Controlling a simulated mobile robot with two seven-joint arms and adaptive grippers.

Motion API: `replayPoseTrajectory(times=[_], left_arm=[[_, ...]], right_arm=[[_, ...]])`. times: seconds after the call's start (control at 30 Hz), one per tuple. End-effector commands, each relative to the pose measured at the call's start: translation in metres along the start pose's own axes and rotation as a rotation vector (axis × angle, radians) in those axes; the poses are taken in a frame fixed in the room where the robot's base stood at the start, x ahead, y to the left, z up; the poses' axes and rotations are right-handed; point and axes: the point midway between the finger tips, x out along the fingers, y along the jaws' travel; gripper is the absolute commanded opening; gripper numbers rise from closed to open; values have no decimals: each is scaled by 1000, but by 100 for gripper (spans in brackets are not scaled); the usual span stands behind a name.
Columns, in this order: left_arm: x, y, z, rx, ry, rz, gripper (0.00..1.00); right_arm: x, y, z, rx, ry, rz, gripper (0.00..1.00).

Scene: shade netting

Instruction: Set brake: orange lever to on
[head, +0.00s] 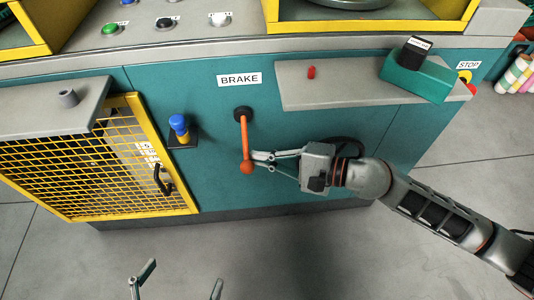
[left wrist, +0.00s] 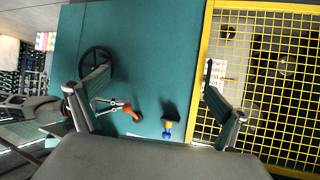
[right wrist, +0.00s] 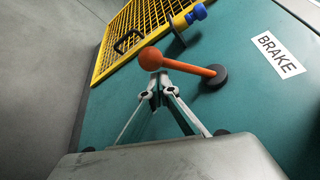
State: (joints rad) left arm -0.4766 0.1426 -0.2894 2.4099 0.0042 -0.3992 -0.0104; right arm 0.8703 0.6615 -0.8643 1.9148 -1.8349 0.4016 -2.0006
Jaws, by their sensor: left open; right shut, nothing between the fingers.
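The orange lever (head: 245,138) hangs downward from a round black pivot on the teal panel, below the BRAKE label (head: 240,79). Its ball knob is at the lower end. My right gripper (head: 253,157) is shut and empty, at the right side of the lever just above the knob. In the right wrist view the shut fingertips (right wrist: 158,80) are right by the lever (right wrist: 185,67), close to the knob; contact is not certain. My left gripper (head: 182,279) is open and empty, low in the head view, away from the panel. No on or off marks are readable.
A blue-knobbed control (head: 179,124) sits left of the lever, beside a yellow mesh door (head: 100,160). A grey shelf (head: 345,92) with a red peg and a teal block (head: 418,77) juts out above my right arm. A dark handwheel (left wrist: 97,62) is partly behind that arm. The floor in front is clear.

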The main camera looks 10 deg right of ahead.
Motion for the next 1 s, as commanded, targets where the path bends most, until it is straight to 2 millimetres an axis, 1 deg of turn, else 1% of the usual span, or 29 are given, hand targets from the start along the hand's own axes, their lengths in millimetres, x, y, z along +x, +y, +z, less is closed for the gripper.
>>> replayPoseTrajectory(times=[0.1, 0.2, 0.47, 0.73, 0.9, 1.0], left_arm=[[-4, -2, 15, 16, -36, -3, 100], [-4, -3, 20, 23, -45, -1, 100], [-4, -3, 16, 24, -36, 1, 100], [-4, -8, -2, 41, -9, -10, 100], [-6, -14, 11, 57, -41, -20, 100], [-9, -19, 14, 72, -55, -31, 100]], right_arm=[[-2, 0, 6, -1, 0, 1, 0], [-3, 2, 8, 2, 0, 2, 0], [-3, 3, 8, 4, 0, 3, 0], [-6, -6, 12, 32, 0, 19, 0], [-7, -8, 15, 63, 0, 35, 0], [-9, -12, 19, 92, -1, 51, 0]])
